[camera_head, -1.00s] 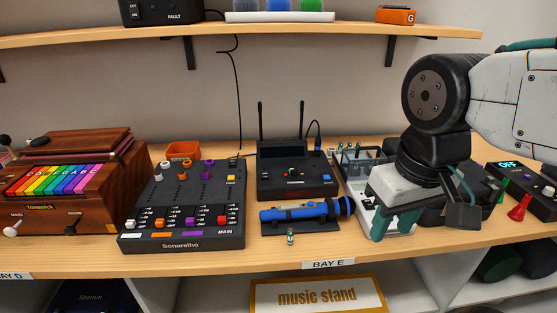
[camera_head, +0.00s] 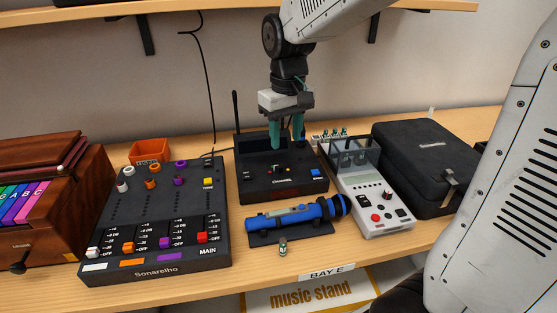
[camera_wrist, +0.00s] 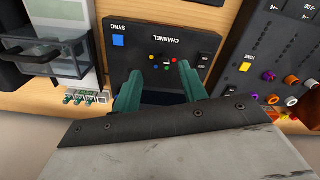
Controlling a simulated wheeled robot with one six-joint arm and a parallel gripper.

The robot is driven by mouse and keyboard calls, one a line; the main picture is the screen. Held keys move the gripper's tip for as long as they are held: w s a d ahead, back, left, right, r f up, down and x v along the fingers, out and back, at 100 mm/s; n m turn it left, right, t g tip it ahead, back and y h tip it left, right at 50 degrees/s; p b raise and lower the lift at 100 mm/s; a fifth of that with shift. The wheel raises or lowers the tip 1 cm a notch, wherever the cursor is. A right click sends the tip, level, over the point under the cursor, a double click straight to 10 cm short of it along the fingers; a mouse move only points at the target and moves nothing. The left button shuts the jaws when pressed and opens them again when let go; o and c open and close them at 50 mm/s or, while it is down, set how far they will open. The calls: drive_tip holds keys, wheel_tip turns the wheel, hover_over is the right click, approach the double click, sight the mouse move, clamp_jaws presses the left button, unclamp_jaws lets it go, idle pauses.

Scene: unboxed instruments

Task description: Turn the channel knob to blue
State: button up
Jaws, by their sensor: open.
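The black receiver (camera_head: 262,192) with an antenna stands on the bench at the back of Bay E. Its top shows in the wrist view (camera_wrist: 205,45), with the labels CHANNEL and SYNC. The small channel knob (camera_wrist: 162,62) sits amid coloured dots below the CHANNEL label. It is too small to tell which colour it points at. My gripper (camera_head: 286,142) is open and empty, pointing down above the rear of the receiver. In the wrist view its green fingertips (camera_wrist: 158,78) are spread apart, with the knob beyond them, apart from both.
A blue microphone (camera_head: 297,216) lies in front of the receiver. A mixer (camera_head: 132,215) with knobs stands left, a white instrument (camera_head: 392,228) with a clear cover right, and a black case (camera_head: 405,150) farther right. A blue button (camera_wrist: 118,40) is beside SYNC. A shelf (camera_head: 215,4) runs above.

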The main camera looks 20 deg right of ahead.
sight(279, 165)
drive_tip(key=w+f, duration=0.1)
drive_tip(key=w, duration=0.1)
drive_tip(key=shift+w+a+f, duration=0.2)
drive_tip(key=shift+w+f, duration=0.15)
drive_tip(key=shift+w, duration=0.05)
drive_tip(key=shift+w+f, duration=0.15)
drive_tip(key=shift+f, duration=0.15)
wheel_tip(279, 165, down, 7)
drive_tip(key=shift+f, duration=0.2)
clamp_jaws()
